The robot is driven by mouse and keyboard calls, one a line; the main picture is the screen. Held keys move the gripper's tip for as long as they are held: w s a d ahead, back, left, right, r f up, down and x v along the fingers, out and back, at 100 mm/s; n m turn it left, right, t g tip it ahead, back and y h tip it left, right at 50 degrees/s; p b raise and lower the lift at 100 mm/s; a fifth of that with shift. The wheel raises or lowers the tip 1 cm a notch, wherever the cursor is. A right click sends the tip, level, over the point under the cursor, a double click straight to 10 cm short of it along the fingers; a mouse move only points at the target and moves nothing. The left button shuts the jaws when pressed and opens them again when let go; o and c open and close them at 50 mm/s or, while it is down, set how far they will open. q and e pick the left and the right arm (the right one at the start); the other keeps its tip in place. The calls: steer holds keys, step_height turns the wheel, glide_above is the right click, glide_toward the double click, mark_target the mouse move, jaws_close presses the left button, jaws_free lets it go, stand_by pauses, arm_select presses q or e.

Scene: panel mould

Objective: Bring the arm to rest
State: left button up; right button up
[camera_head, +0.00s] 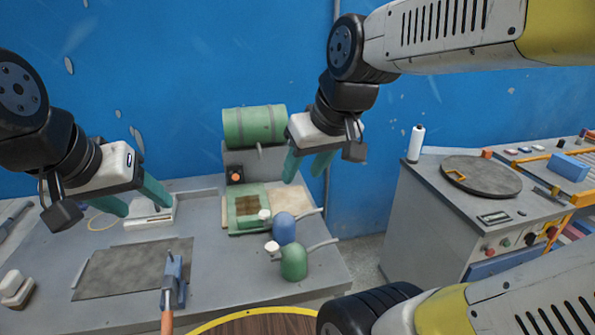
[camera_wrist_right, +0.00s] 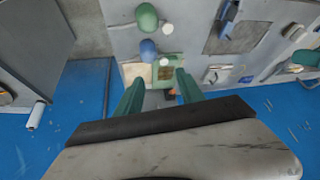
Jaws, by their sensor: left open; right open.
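My left gripper (camera_head: 135,203) has green fingers spread apart and hangs empty above the back left of the grey table. My right gripper (camera_head: 306,167) is also open and empty, raised above the table's back right part. Its two green fingers (camera_wrist_right: 157,92) show apart in the right wrist view with nothing between them. My right arm reaches in from the upper right. No held thing shows in either gripper.
A grey cabinet (camera_head: 430,215) stands right, beyond a gap.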

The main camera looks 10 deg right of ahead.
steer(key=shift+s+d+f+m+t, duration=0.1)
steer(key=shift+s+m+t, duration=0.1)
steer(key=shift+s+m, duration=0.5)
steer(key=shift+s+d+f+m+t, duration=0.15)
steer(key=shift+s+m, duration=0.25)
steer(key=shift+s, duration=0.5)
steer(key=shift+r, duration=0.1)
